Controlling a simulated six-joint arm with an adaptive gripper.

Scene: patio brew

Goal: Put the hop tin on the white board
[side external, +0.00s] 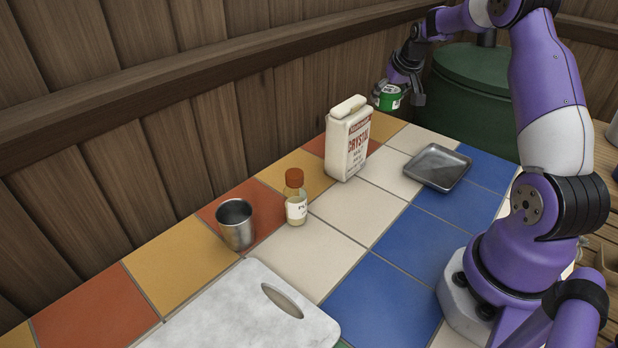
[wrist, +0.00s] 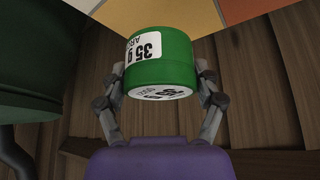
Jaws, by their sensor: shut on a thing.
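The green hop tin (side external: 389,98) with a white label is held by my gripper (side external: 400,93) in the air, past the far end of the tiled table. In the wrist view the tin (wrist: 174,62) sits between the two fingers of my gripper (wrist: 160,80), and its label reads 35 g. The gripper is shut on it. The white board (side external: 232,312) lies flat at the near end of the table in the side view, far from the gripper. It has an oval handle hole, and its near part is cut off by the frame edge.
A white and red carton (side external: 348,142), an orange-capped bottle (side external: 296,200) and a metal cup (side external: 236,224) stand between the tin and the board. A grey metal tray (side external: 437,167) lies to the right. A wooden wall (side external: 130,130) runs behind the table; a green barrel (side external: 470,90) stands beyond its far end.

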